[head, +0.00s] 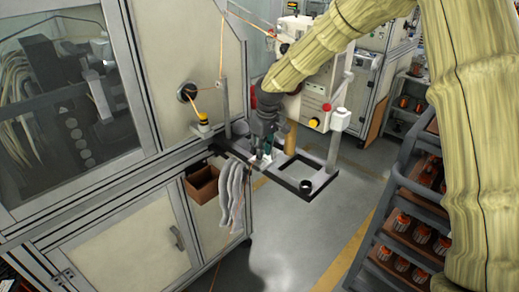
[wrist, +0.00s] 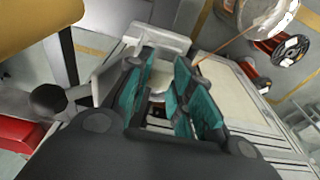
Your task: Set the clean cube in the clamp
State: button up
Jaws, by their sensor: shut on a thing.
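White bits show by the fingertips in the head view; I cannot tell cube from clamp there. I cannot make out the clamp clearly, or whether the held piece touches it.
A small black ring-like cup (head: 305,186) sits at the shelf's front right corner. Pale cloths (head: 234,195) hang from its left edge, beside a brown bin (head: 201,184). A post (head: 334,145) rises at the right. A rack with orange-topped parts (head: 410,235) stands at the right.

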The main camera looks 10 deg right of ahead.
jog(key=shift+f, duration=0.95)
jog(key=o, duration=0.7)
jog(key=shift+r, duration=0.1)
